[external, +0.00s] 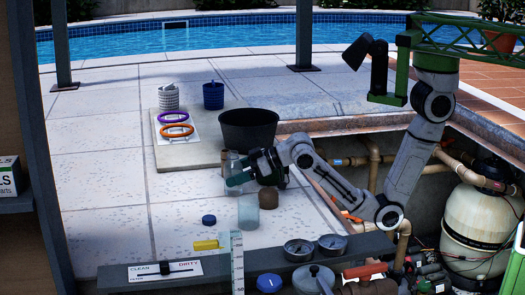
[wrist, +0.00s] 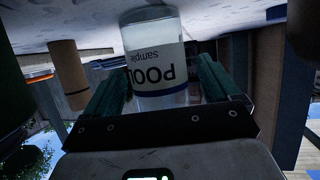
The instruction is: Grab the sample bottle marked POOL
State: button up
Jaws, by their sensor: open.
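In the wrist view, which looks upside down, the sample bottle (wrist: 155,50) is clear with a white label reading POOL sample and a blue band. It appears between the two dark green fingers of my gripper (wrist: 165,80), with a gap on each side. The fingers are open. In the external view my gripper (external: 240,178) is low over the paving, close to a clear container (external: 232,160) behind it and a pale bluish one (external: 248,213) in front. I cannot tell there which one bears the POOL label.
A brown jar (external: 268,198) stands right beside the pale container. A black bucket (external: 248,130) is behind my gripper. A blue cap (external: 208,219) and a yellow block (external: 206,245) lie in front. Pipes and a tank (external: 480,225) fill the pit at right.

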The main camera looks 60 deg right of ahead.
jog(key=shift+w+a+f, duration=0.1)
jog(key=shift+w+a, duration=0.05)
jog(key=shift+w, duration=0.1)
jog(key=shift+c, duration=0.3)
jog(key=c, duration=1.1)
